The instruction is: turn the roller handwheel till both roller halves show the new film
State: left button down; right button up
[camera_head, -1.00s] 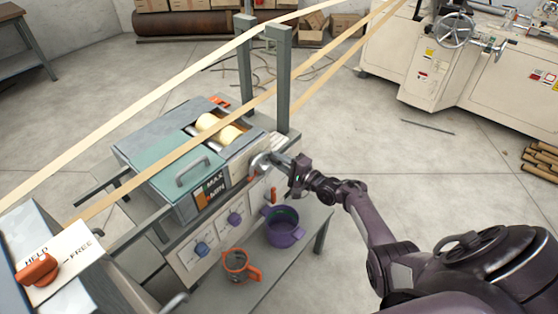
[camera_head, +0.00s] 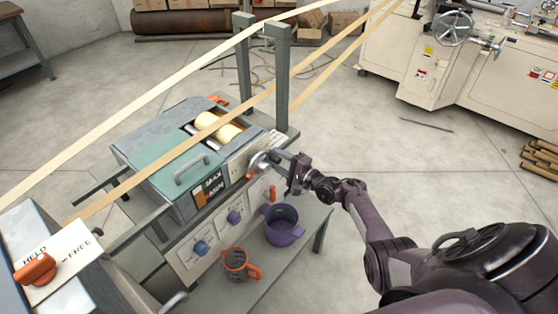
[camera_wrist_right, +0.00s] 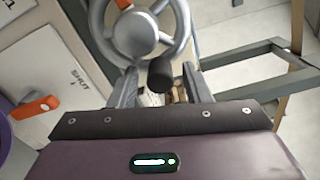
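The roller handwheel (camera_wrist_right: 138,35), a grey spoked wheel with an orange mark and a dark knob (camera_wrist_right: 160,75), fills the top of the right wrist view. In the head view the handwheel (camera_head: 261,163) sits on the side of the green-lidded box. My right gripper (camera_wrist_right: 159,88) has its fingers apart, one on each side of the knob, with gaps showing. In the head view my right gripper (camera_head: 284,162) is at the wheel. The roller (camera_head: 228,133) looks pale cream in its slot; a tan strip crosses over it, partly hiding it. My left gripper is not in view.
A purple pot (camera_head: 283,226) and an orange-handled mug (camera_head: 237,265) stand on the shelf below. The tan strip (camera_head: 150,172) and a paler strip (camera_head: 130,108) run overhead past grey posts (camera_head: 282,80). A HELD/FREE lever (camera_head: 36,269) is at lower left.

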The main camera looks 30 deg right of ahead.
jog(key=shift+s, duration=0.1)
jog(key=v, duration=0.7)
jog(key=shift+s+p, duration=0.3)
jog(key=shift+p, duration=0.15)
jog(key=shift+d, duration=0.1)
jog(key=s+a+f+n+g+h, duration=0.1)
jog(key=s+a+f+n+g, duration=0.3)
jog(key=f, duration=0.5)
jog(key=s+a+f+n+g+h, duration=0.1)
jog(key=s+a+f+n, duration=0.1)
jog(key=s+f, duration=0.6)
jog(key=s+a+f+n+g+h, duration=0.1)
jog(key=s+a+f+n+g, duration=0.2)
jog(key=f, duration=0.7)
jog(key=s+a+f+n+g+h, duration=0.1)
jog(key=s+a+f+n+g, duration=0.1)
jog(key=s, duration=0.8)
jog(key=s+a+f+n+g+h, duration=0.1)
jog(key=s+f+n, duration=0.4)
jog(key=s, duration=0.5)
jog(key=s+a+f+n+g+h, duration=0.1)
jog(key=s+a+f+n+g, duration=0.2)
jog(key=s, duration=0.7)
notch_tip(320, 180, down, 3)
jog(key=shift+s+r+g, duration=0.15)
jog(key=shift+s+g, duration=0.25)
jog(key=shift+g, duration=0.6)
